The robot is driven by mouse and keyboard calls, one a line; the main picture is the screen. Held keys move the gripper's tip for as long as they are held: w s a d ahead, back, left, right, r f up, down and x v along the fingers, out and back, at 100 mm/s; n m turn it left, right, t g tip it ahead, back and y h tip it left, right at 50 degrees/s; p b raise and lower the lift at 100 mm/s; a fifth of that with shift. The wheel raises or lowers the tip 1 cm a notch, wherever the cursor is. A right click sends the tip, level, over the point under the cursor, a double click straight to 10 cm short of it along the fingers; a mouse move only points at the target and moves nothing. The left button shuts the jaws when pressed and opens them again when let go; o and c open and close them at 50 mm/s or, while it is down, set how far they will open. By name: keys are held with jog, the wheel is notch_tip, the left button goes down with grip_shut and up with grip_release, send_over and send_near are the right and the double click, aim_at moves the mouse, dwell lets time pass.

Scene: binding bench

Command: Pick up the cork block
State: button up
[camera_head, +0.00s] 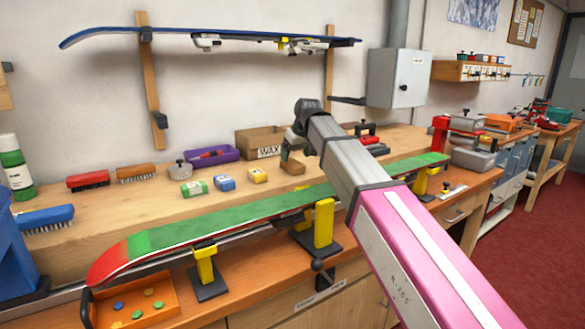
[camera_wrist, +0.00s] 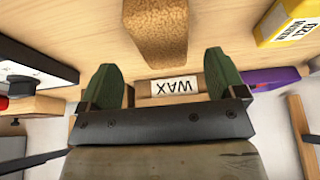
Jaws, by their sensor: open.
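The cork block (camera_head: 293,168) is a small brown block on the wooden bench, in front of the cardboard WAX box. In the wrist view the cork block (camera_wrist: 155,30) is a speckled brown piece with a rounded end at the top middle. My gripper (camera_wrist: 160,70) is open, with its green fingers apart on either side of the block's near end in the picture. Nothing is clamped between them. In the head view my gripper (camera_head: 290,150) is just above the block, partly hidden by my arm.
The WAX box (camera_head: 262,142) and a purple tray (camera_head: 210,156) stand behind. Yellow (camera_head: 257,175), blue (camera_head: 225,183) and green (camera_head: 194,188) wax pieces lie left of the block. A red-and-green snowboard (camera_head: 250,211) on yellow supports runs along the front. A red-topped tool (camera_head: 368,141) stands to the right.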

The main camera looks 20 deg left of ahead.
aim_at(293, 162)
jog(key=shift+a+x, duration=0.2)
jog(key=shift+x, duration=2.15)
jog(key=shift+s+f, duration=0.1)
jog(key=c, duration=1.1)
jog(key=r, duration=0.5)
jog(key=shift+s+a, duration=0.1)
jog(key=shift+s, duration=0.3)
jog(key=s+a+r, duration=0.1)
jog(key=s+r, duration=0.1)
jog(key=s, duration=0.1)
jog(key=s+a+r, duration=0.1)
jog(key=s+r, duration=0.1)
jog(key=s, duration=0.2)
jog(key=s+a+r, duration=0.1)
jog(key=s+r, duration=0.1)
jog(key=s, duration=0.1)
jog(key=shift+s+a+r, duration=0.15)
jog(key=shift+a, duration=0.1)
